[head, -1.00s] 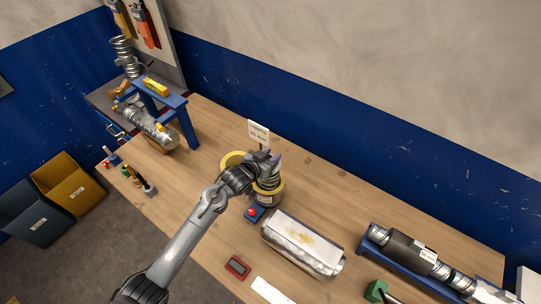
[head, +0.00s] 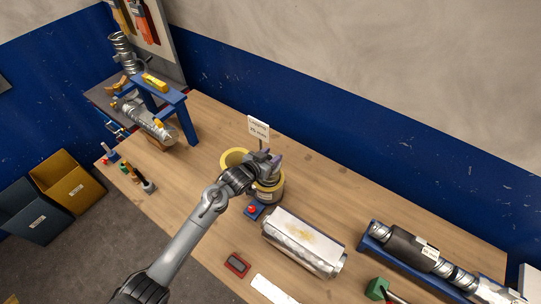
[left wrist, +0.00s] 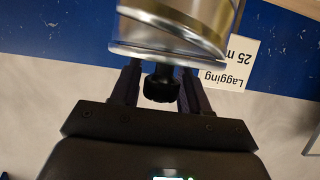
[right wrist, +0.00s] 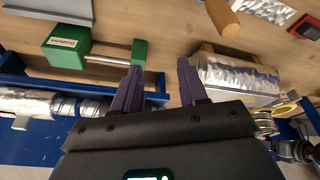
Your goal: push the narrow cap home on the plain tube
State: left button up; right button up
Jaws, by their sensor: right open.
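My left gripper (head: 272,161) is over a yellow-rimmed round piece (head: 268,192) near the table's middle. In the left wrist view its fingers (left wrist: 160,75) flank a black knob (left wrist: 162,84) on the narrow cap (left wrist: 150,52), a bright metal round part with a wide rim; they appear shut on the knob. I cannot tell how deep the cap sits. A metal tube (head: 152,127) lies under the blue stand at the left; I cannot tell whether it is the plain tube. My right gripper (right wrist: 158,72) is open and empty in the right wrist view and not visible in the head view.
A foil-wrapped box-shaped piece (head: 302,246) lies right of the left gripper. A red button box (head: 253,210) is close in front. A "Lagging" sign (head: 258,127) stands behind. A blue cradle (head: 372,248) holds a duct at the right.

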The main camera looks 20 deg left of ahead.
pick_arm(q)
jog(key=o, duration=0.3)
jog(key=shift+o, duration=0.2)
jog(key=shift+s, duration=0.15)
jog(key=b+v, duration=0.1)
jog(key=v, duration=0.9)
jog(key=shift+s+r, duration=0.15)
jog(key=shift+s, duration=0.1)
jog(key=shift+a, duration=0.15)
